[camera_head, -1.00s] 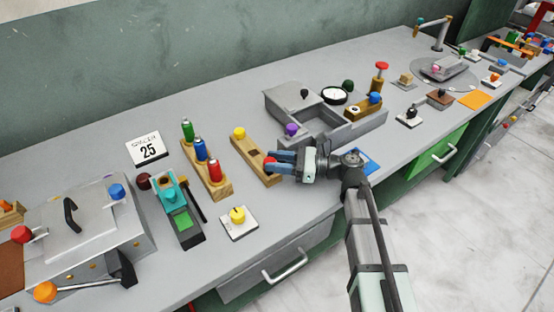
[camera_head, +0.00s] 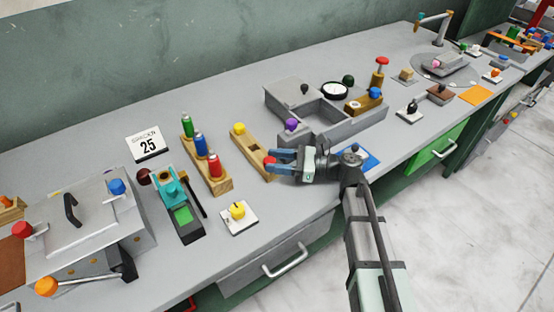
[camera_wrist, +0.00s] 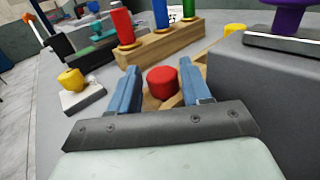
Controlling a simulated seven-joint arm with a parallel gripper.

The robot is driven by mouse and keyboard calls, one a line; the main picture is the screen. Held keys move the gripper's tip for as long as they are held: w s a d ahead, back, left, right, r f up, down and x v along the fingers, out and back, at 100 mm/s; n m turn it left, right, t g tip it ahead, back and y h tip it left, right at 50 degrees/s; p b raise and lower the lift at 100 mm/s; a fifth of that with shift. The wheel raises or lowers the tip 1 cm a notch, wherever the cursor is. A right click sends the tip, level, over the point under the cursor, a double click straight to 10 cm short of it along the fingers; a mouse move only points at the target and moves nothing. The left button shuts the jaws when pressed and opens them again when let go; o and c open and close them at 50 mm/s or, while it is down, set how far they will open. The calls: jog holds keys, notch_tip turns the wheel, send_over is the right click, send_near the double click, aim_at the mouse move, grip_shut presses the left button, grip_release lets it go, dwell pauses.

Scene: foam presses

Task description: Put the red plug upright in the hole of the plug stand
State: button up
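The red plug (camera_wrist: 162,82) shows as a short red cylinder with a round top in the wrist view. In the head view it is a small red patch (camera_head: 269,160) at the near end of a wooden stand (camera_head: 251,152), partly hidden by my fingers. A yellow plug (camera_head: 239,129) stands at the stand's far end. My gripper (camera_head: 272,162) is open, its two blue fingers on either side of the red plug, with small gaps visible in the wrist view (camera_wrist: 161,68). The plug's lower part is hidden, so how it sits in the stand cannot be told.
A wooden rack (camera_head: 221,184) with green, blue and red bottles stands left of the stand. A yellow-knobbed white block (camera_head: 239,216) lies nearer the front. A grey open box (camera_head: 316,118) with a purple knob (camera_head: 291,125) stands close on the right. Bare bench lies in front.

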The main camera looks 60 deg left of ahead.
jog(key=shift+o, duration=1)
jog(key=shift+w, duration=0.1)
jog(key=shift+a, duration=0.1)
jog(key=shift+w, duration=0.1)
jog(key=shift+w, duration=0.1)
jog(key=v, duration=1.2)
jog(key=shift+d, duration=0.4)
jog(key=shift+w+d, duration=0.35)
